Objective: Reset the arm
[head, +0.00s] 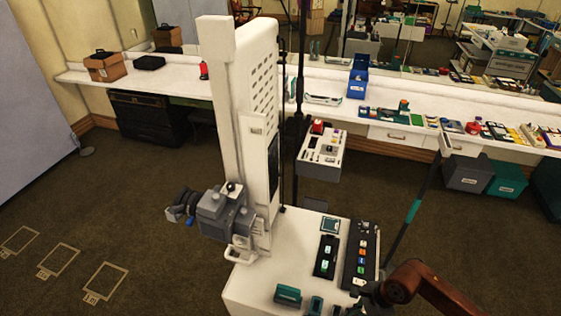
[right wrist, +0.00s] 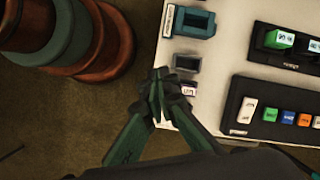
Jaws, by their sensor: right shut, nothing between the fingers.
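A tall white machine (head: 252,110) stands on a white base cabinet. A grey geared unit with black rings (head: 222,212) sticks out from its lower left side. The base top carries a dark panel with coloured buttons (head: 361,258), also in the right wrist view (right wrist: 242,112), and a smaller panel with green buttons (head: 327,256). A teal block (head: 288,294) and a small grey box (right wrist: 187,64) lie near the base edge. In the right wrist view my right gripper (right wrist: 172,88) is shut and empty, over the base edge beside the grey box. My left gripper is out of view.
A long white counter (head: 180,83) with many small items runs along the back wall. A small control box (head: 320,150) stands behind the machine. A thin dark pole (head: 425,190) leans at right.

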